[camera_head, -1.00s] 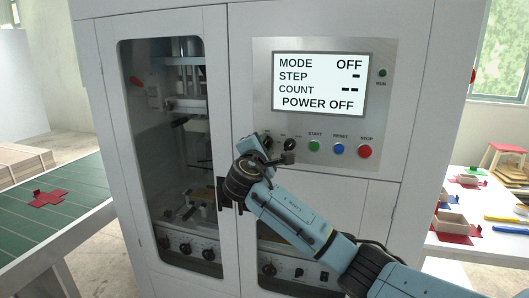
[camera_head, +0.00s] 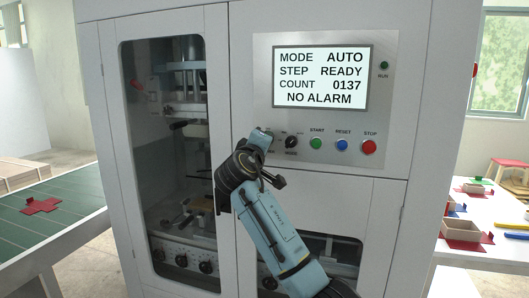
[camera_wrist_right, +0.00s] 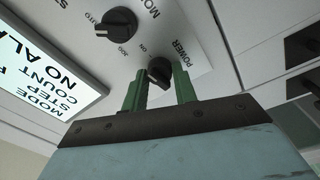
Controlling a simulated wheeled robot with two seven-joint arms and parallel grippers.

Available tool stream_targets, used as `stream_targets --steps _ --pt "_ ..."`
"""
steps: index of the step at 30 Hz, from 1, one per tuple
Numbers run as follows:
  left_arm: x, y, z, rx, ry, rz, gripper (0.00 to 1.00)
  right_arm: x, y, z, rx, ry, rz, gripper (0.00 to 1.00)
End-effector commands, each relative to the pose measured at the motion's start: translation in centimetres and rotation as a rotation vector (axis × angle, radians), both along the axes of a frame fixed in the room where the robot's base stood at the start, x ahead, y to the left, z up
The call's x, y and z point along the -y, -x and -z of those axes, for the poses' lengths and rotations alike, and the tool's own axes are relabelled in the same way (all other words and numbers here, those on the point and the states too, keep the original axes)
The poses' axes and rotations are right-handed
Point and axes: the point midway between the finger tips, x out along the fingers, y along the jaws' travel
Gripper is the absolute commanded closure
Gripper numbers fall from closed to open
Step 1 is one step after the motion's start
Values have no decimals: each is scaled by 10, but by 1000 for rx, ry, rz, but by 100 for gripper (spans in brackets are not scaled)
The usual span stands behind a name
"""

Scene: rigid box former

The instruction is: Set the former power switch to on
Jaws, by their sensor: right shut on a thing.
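The black power switch knob (camera_wrist_right: 159,69) sits on the grey control panel (camera_head: 385,110), next to its POWER label in the right wrist view. My right gripper (camera_wrist_right: 161,85) has its two green fingers on either side of the knob and is shut on it. In the head view my right gripper (camera_head: 260,140) reaches the panel and hides most of the switch. The former's display (camera_head: 320,78) reads MODE AUTO, STEP READY, COUNT 0137, NO ALARM. My left gripper is not in view.
The black mode knob (camera_wrist_right: 117,22) is close beside the power switch. Green start (camera_head: 316,143), blue reset (camera_head: 342,145) and red stop (camera_head: 369,147) buttons lie to the right. A green conveyor (camera_head: 60,222) stands at left, a white table (camera_head: 490,250) at right.

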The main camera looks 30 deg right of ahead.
Motion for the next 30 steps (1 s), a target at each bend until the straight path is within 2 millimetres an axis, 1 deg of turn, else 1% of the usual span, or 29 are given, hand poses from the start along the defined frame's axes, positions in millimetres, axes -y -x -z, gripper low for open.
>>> stream_targets --steps 1,9,28,29,30 --pt "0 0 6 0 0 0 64 -1 0 3 22 -22 0 95" --pt "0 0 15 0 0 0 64 -1 0 2 113 -99 -1 95" --pt "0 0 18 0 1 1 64 0 0 0 146 -127 -1 95" --pt "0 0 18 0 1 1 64 0 0 0 146 -127 -1 68" --pt "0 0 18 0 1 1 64 0 0 0 146 -125 0 63"
